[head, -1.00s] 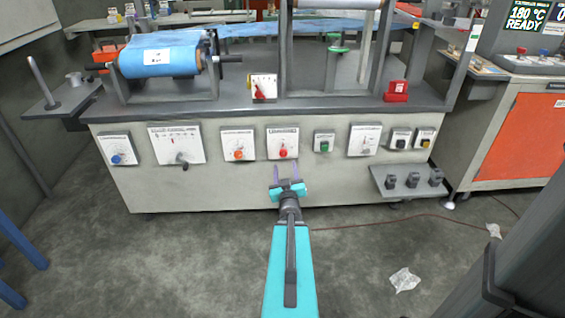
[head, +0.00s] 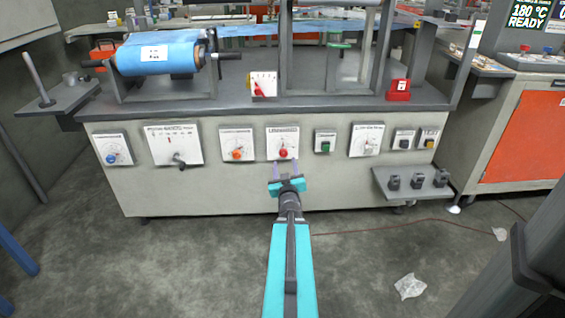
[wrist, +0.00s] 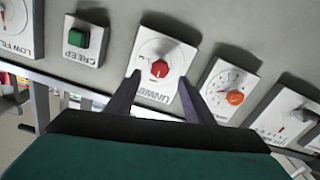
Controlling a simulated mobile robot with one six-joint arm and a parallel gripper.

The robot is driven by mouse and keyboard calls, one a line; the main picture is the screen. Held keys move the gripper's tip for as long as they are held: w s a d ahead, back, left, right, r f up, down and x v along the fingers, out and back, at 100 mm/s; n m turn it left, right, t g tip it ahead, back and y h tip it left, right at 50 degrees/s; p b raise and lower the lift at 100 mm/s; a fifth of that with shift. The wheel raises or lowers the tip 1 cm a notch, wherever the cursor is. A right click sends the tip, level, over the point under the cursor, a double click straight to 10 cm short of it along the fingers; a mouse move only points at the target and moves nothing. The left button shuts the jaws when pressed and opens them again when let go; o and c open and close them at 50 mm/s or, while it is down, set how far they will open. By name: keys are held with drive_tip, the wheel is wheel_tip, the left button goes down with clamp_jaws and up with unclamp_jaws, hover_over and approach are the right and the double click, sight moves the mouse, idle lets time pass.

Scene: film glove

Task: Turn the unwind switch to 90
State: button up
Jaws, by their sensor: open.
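The unwind switch is a white plate (head: 282,137) with a red knob (head: 283,153) on the front of the grey machine. In the wrist view its plate (wrist: 165,45) appears tilted, with the red knob (wrist: 160,69) and a partly covered label. The knob's exact pointer angle is too small to read. My gripper (head: 285,165) is open and empty just below the knob in the head view. In the wrist view the two dark fingers of my gripper (wrist: 160,84) stand either side of the red knob, which shows between their tips. Contact cannot be told.
An orange knob (head: 237,154) is left of the unwind switch and a green button (head: 325,146) right of it. A low shelf (head: 410,187) juts out at the right. A blue film roll (head: 157,59) sits above. The floor in front is mostly clear.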

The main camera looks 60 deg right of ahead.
sight(284, 154)
drive_tip(key=b, duration=0.2)
drive_tip(key=shift+w+d+b, duration=0.2)
drive_tip(key=shift+d+b, duration=0.05)
drive_tip(key=shift+b, duration=0.05)
drive_tip(key=shift+b+x, duration=1.15)
drive_tip(key=shift+x, duration=1.65)
